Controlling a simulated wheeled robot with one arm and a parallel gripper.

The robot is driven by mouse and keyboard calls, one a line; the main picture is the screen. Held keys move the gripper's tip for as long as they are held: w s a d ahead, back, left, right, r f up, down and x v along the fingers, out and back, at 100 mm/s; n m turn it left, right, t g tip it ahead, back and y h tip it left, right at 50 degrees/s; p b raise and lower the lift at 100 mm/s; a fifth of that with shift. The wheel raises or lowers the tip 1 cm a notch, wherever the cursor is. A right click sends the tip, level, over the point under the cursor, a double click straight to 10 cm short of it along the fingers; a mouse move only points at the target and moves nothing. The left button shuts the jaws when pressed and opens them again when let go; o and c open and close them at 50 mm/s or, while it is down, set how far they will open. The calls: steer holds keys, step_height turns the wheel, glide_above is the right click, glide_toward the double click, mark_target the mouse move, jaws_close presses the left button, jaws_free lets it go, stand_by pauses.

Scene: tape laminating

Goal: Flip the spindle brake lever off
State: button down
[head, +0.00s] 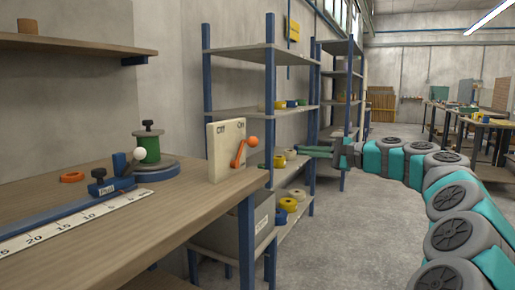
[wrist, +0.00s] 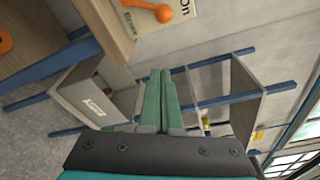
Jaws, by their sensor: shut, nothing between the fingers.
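The brake lever (head: 244,152) is orange with a round ball end. It is mounted on an upright cream panel (head: 217,170) marked OFF at left and ON at right, near the bench's right end. The lever leans up and right, towards ON. In the wrist view the orange lever (wrist: 163,13) and part of the panel (wrist: 143,24) show at the top edge, sideways. My gripper (head: 301,150) is to the right of the panel, apart from the lever, pointing left. Its green fingers (wrist: 161,73) are shut and empty in the wrist view.
The wooden bench (head: 180,205) holds a green spool (head: 147,148), an orange ring (head: 72,177) and a blue ruler rail (head: 50,225). Blue-posted shelves (head: 245,113) with tape rolls stand behind my gripper. A grey box (head: 235,225) is below the bench end.

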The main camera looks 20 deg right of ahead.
steer(key=shift+w, duration=0.1)
steer(key=w+a, duration=0.7)
steer(key=a, duration=0.1)
steer(key=shift+w+a+r+p, duration=0.2)
steer(key=shift+w+r+p, duration=0.15)
steer(key=shift+w+r, duration=0.05)
